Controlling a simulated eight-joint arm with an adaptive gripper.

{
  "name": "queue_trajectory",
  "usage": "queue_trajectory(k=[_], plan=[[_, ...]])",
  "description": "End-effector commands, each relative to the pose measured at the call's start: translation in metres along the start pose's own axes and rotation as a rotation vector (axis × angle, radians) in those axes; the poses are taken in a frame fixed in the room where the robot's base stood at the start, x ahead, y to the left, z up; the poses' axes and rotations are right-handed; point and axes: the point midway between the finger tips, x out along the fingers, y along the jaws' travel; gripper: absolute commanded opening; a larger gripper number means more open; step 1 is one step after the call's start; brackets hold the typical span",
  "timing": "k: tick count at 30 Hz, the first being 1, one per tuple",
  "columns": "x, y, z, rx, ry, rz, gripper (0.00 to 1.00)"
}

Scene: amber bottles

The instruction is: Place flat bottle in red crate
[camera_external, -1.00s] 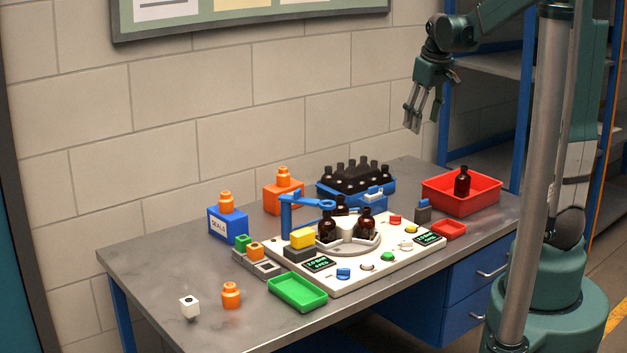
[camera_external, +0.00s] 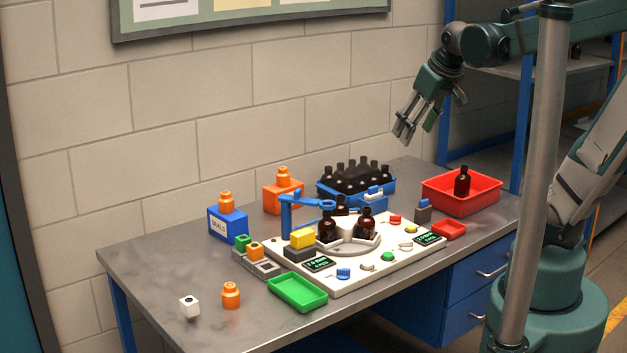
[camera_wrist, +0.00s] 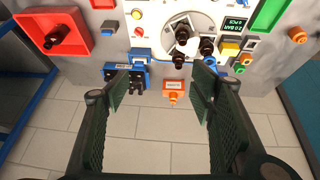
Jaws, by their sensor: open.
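My gripper (camera_external: 417,125) is open and empty, tilted high above the back of the bench. Its spread fingers also show in the wrist view (camera_wrist: 161,88). The red crate (camera_external: 437,195) stands at the bench's right end, with one dark bottle (camera_external: 462,183) upright in it. In the wrist view the red crate (camera_wrist: 86,30) is at upper left, outside the fingers. Amber bottles (camera_external: 365,224) stand on the white turntable (camera_external: 345,249), one partly hidden at the back. They also show from above in the wrist view (camera_wrist: 207,47). I cannot tell which bottle is the flat one.
A blue crate (camera_external: 372,203) packed with dark bottles stands behind the turntable. Orange (camera_external: 283,197) and blue (camera_external: 228,225) boxes, a green tray (camera_external: 297,292) and a small red tray (camera_external: 449,229) are nearby.

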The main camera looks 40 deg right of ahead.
Motion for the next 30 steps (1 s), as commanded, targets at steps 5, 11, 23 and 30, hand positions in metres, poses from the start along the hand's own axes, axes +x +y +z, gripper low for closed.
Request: queue_trajectory(k=[5,11,23,30], plan=[[-0.01,-0.024,0.025,0.003,0.041,-0.017,0.55],[-0.017,-0.047,0.051,0.01,0.085,-0.039,0.55],[-0.021,-0.067,0.076,0.021,0.128,-0.064,0.55],[-0.021,-0.067,0.076,0.022,0.129,-0.064,0.55]])
